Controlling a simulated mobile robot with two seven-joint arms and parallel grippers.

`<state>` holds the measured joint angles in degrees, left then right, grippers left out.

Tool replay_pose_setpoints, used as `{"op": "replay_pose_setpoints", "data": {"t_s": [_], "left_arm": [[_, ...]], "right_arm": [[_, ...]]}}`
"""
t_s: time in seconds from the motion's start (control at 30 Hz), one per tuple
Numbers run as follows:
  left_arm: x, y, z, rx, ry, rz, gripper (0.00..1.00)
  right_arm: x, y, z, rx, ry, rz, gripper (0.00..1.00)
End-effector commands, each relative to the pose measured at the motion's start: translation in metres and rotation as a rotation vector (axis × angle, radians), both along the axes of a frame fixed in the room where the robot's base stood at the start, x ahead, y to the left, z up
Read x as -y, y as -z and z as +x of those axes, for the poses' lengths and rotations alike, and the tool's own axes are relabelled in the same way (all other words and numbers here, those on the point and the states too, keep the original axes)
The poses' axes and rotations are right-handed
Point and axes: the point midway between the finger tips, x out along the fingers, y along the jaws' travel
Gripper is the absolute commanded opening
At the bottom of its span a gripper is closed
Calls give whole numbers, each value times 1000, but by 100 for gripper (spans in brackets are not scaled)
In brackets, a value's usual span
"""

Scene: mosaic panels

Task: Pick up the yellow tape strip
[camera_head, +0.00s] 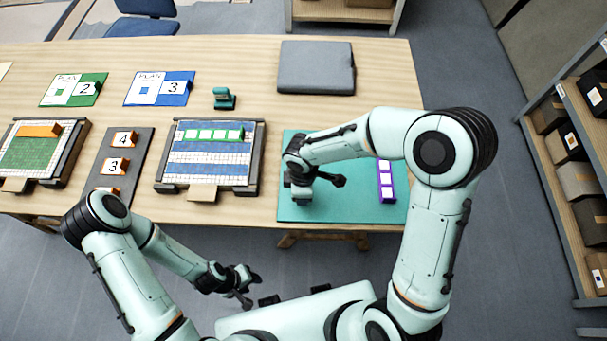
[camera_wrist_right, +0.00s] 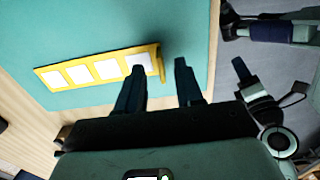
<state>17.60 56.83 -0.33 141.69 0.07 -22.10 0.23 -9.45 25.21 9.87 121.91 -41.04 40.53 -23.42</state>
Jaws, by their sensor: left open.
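The yellow tape strip (camera_wrist_right: 94,71) lies on the teal mat (camera_wrist_right: 190,25) in the right wrist view, a long yellow frame with several white squares. My right gripper (camera_wrist_right: 160,66) is open there, its fingers apart. The strip's right end shows between and behind the fingertips; I cannot tell whether they touch it. In the head view the right gripper (camera_head: 302,190) is over the left part of the mat, and the arm hides the strip. My left gripper (camera_head: 247,291) is open and empty, in front of the table edge, away from the strip.
A purple strip (camera_head: 386,181) lies at the mat's right side. A striped panel (camera_head: 208,170) with a green strip stands left of the mat. A teal stapler-like object (camera_head: 224,98) and a grey cushion-like pad (camera_head: 316,68) are behind. Shelving (camera_head: 570,170) stands at right.

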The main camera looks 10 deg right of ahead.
Motion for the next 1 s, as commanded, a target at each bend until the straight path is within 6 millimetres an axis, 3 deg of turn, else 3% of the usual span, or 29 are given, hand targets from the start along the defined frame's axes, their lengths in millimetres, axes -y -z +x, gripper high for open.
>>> {"op": "replay_pose_setpoints", "data": {"t_s": [0.27,0.3,0.4,0.8,1.0], "left_arm": [[0,1,-1,-1,0,0,43],[0,1,-1,-1,0,0,43],[0,1,-1,-1,0,0,43],[0,1,-1,-1,0,0,43],[0,-3,2,2,0,0,43]], "right_arm": [[0,6,0,0,0,1,36],[0,6,0,0,0,1,33],[0,6,0,0,0,1,0],[0,5,0,0,0,1,0],[0,-10,1,4,0,2,0]]}}
